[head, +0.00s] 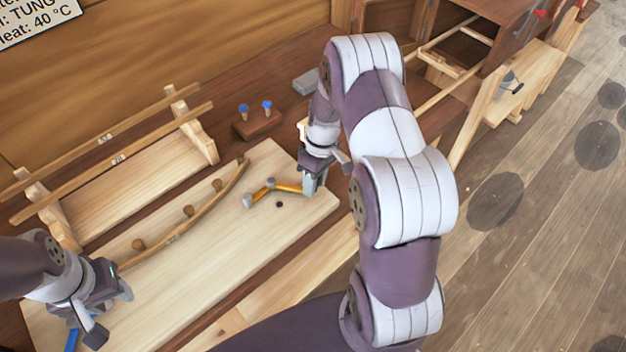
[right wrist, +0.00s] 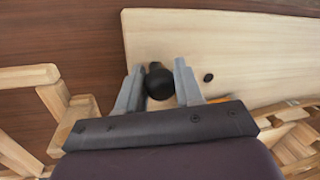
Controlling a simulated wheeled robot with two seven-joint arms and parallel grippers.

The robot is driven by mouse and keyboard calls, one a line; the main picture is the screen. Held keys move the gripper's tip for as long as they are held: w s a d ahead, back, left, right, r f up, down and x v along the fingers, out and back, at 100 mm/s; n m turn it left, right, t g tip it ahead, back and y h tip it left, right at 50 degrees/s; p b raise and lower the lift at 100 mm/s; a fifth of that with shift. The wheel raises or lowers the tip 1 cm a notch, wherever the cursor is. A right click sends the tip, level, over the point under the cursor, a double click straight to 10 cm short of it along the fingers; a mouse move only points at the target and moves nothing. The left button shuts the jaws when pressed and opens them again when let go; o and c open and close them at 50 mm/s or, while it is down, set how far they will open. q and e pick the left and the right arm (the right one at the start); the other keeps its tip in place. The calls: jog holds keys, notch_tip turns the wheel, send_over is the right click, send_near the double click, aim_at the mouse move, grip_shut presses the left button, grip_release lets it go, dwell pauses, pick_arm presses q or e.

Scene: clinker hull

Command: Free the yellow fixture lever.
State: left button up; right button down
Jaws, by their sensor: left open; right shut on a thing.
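The yellow lever (head: 287,187) lies on the pale board near its right end, with a grey joint at its left end. My right gripper (head: 313,184) is at the lever's right end. In the right wrist view my right gripper (right wrist: 160,88) is shut on the lever's dark round knob (right wrist: 160,84). A bit of yellow (right wrist: 218,99) shows beside the right finger. My left gripper (head: 112,312) is open over the board's left end. A blue handle (head: 72,338) shows just below it, partly hidden; I cannot tell whether they touch.
A curved wooden strip (head: 205,207) runs along several round pegs on the pale board (head: 215,265). A wooden rack with long strips (head: 118,160) stands behind. A small block with two blue-topped pins (head: 258,124) and a grey block (head: 306,82) are at the back.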

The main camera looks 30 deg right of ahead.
jog(key=c, duration=0.8)
grip_release()
jog(key=shift+w+d+r, duration=0.1)
jog(key=shift+r, duration=0.05)
jog(key=r, duration=0.4)
jog(key=d+r, duration=0.1)
jog(key=r, duration=0.3)
jog(key=d+r, duration=0.1)
jog(key=r, duration=0.3)
jog(key=shift+w+d+r+p, duration=0.2)
jog(key=shift+w+p, duration=0.1)
jog(key=shift+w, duration=0.1)
